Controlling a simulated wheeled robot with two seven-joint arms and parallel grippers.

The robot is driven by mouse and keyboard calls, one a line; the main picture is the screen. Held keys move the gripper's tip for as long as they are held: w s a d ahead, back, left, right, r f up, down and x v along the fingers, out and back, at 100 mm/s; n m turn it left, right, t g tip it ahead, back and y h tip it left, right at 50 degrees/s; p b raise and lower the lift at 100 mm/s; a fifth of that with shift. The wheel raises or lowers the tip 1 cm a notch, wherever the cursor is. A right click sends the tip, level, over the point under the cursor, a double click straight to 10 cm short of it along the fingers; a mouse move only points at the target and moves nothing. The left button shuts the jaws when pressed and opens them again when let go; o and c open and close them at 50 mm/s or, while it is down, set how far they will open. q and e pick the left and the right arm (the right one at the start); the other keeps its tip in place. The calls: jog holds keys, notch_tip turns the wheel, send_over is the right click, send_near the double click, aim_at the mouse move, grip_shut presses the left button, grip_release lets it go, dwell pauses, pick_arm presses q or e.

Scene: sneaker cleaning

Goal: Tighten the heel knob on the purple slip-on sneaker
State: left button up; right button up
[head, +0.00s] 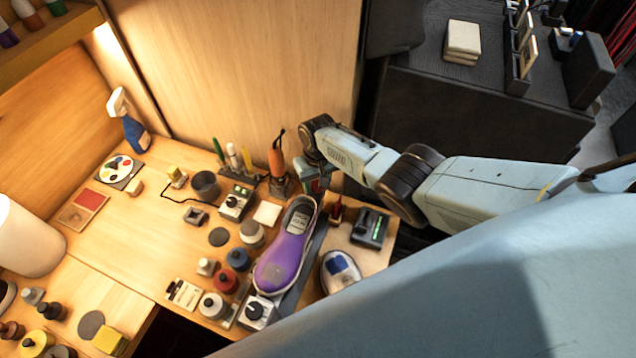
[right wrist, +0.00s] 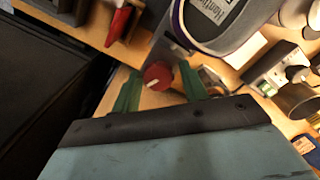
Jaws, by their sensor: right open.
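The purple slip-on sneaker (head: 280,262) lies on a dark stand on the bench, toe toward the front and heel toward the back. Its heel also shows at the top of the right wrist view (right wrist: 215,35). A round red knob (right wrist: 157,75) sits behind the heel, at the end of the stand. My right gripper (right wrist: 159,80) is open, with one green finger on each side of the knob; I cannot tell whether they touch it. In the head view my right gripper (head: 314,178) is at the heel end, and the knob is mostly hidden there. My left gripper is not in view.
A wooden panel (head: 240,70) rises behind.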

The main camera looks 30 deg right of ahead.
jog(key=n, duration=0.6)
jog(key=shift+n+t+h, duration=0.3)
jog(key=shift+c, duration=0.2)
jog(key=c, duration=0.7)
jog(key=shift+m+p, duration=0.3)
jog(key=shift+m, duration=0.5)
jog(key=o, duration=0.7)
jog(key=shift+o, duration=0.2)
